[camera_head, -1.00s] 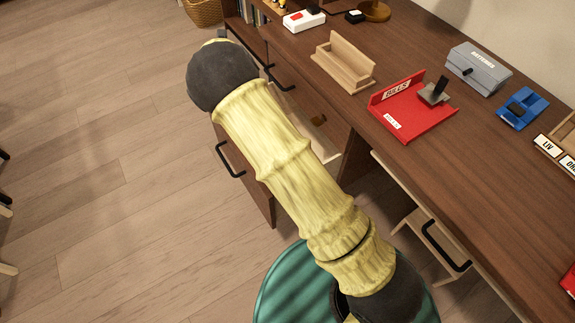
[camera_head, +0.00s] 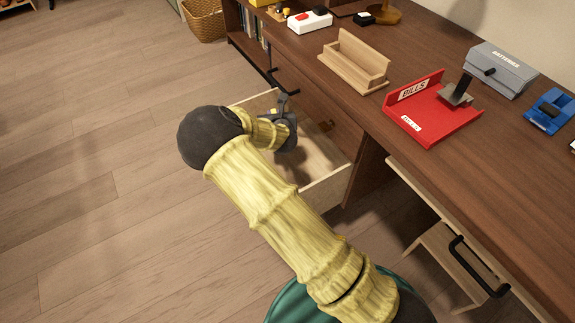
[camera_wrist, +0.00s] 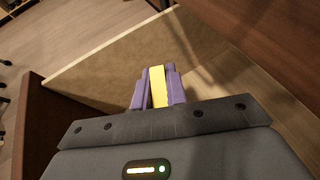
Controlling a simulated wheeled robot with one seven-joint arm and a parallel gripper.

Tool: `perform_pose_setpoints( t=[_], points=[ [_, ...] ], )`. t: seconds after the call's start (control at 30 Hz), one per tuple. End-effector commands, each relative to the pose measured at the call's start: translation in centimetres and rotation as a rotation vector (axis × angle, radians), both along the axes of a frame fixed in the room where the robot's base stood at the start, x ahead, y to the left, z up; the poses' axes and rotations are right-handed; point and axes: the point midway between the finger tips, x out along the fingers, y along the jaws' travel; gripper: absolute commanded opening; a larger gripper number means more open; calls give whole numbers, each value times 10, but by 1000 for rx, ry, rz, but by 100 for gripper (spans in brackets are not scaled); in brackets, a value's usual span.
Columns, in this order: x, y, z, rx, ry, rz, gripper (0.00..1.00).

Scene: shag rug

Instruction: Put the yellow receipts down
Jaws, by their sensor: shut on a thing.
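The yellow receipts (camera_wrist: 158,86) show in the wrist view as a narrow yellow strip between the two purple fingers of my gripper (camera_wrist: 158,88). My gripper is shut on them. In the head view my gripper (camera_head: 284,122) is over the open wooden drawer (camera_head: 322,187) under the desk, and the receipts cannot be made out there. The wrist view shows the drawer's pale wall (camera_wrist: 95,65) beyond the fingers. I cannot tell how far the receipts are above the drawer floor.
On the desk (camera_head: 500,165) are a red BILLS tray (camera_head: 430,128), a wooden holder (camera_head: 352,70), a grey BATTERIES box (camera_head: 500,68), a blue item (camera_head: 550,108) and a white item with a red part (camera_head: 310,20). A second drawer (camera_head: 440,235) is partly open at right.

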Motion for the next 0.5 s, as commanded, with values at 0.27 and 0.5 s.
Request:
perform_pose_setpoints(
  t=[0.27,0.5],
  points=[
    [1,-3,-45,0,0,-4,0],
    [1,-3,-47,0,0,-3,0]
  ],
)
